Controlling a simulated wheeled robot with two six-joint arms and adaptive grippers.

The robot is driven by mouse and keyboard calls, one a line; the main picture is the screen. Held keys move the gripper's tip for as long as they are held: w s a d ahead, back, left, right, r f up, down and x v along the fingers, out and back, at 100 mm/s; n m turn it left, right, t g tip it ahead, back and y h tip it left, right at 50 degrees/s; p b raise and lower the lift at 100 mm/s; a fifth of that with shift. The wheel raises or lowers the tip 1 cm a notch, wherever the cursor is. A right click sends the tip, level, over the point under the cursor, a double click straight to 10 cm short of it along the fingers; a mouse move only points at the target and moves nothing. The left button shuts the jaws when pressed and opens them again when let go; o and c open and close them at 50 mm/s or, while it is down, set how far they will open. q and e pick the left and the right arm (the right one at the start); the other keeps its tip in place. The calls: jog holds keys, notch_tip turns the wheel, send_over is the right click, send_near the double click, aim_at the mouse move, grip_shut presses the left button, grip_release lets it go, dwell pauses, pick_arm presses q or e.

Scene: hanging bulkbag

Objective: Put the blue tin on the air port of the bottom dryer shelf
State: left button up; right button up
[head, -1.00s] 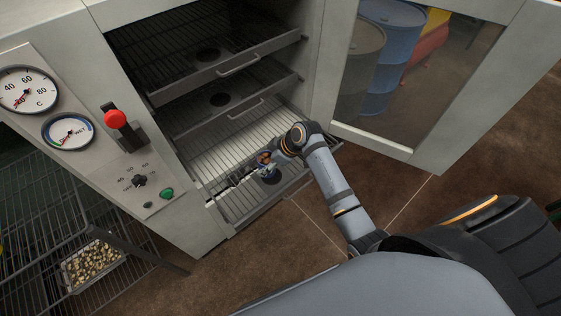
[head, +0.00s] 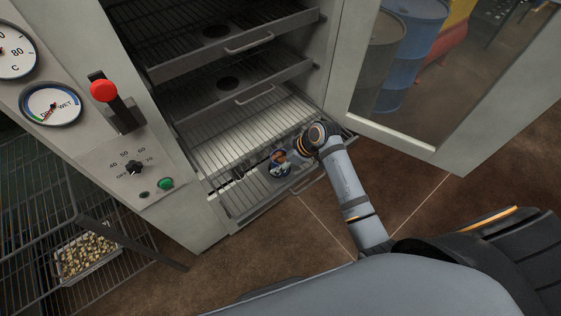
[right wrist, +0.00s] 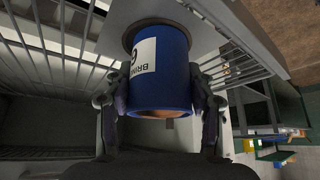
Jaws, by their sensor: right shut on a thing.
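The blue tin (right wrist: 165,75) with a white label is between the two fingers of my right gripper (right wrist: 163,98), which is shut on it. In the head view the gripper (head: 283,160) and tin are small, low over the pulled-out bottom dryer shelf (head: 241,200). In the right wrist view the tin's far end is against or just above the shelf's grey plate. A dark ring, the air port (right wrist: 129,40), shows around that end. I cannot tell whether the tin touches it. My left gripper is not in view.
Two wire shelves with handles are above: the middle shelf (head: 228,100) and the top shelf (head: 215,52). The dryer's glass door (head: 400,80) stands open to the right. A control panel (head: 130,150) is on the left, beside a wire rack (head: 60,210). The floor in front is clear.

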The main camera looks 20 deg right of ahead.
jog(key=o, duration=1.3)
jog(key=shift+d+f, duration=0.1)
jog(key=shift+c, duration=0.2)
jog(key=shift+d+r, duration=0.15)
jog(key=shift+r, duration=0.25)
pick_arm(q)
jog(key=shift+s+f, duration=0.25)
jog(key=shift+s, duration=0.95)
pick_arm(e)
jog(key=v, duration=1.1)
jog(key=shift+s+r, duration=0.2)
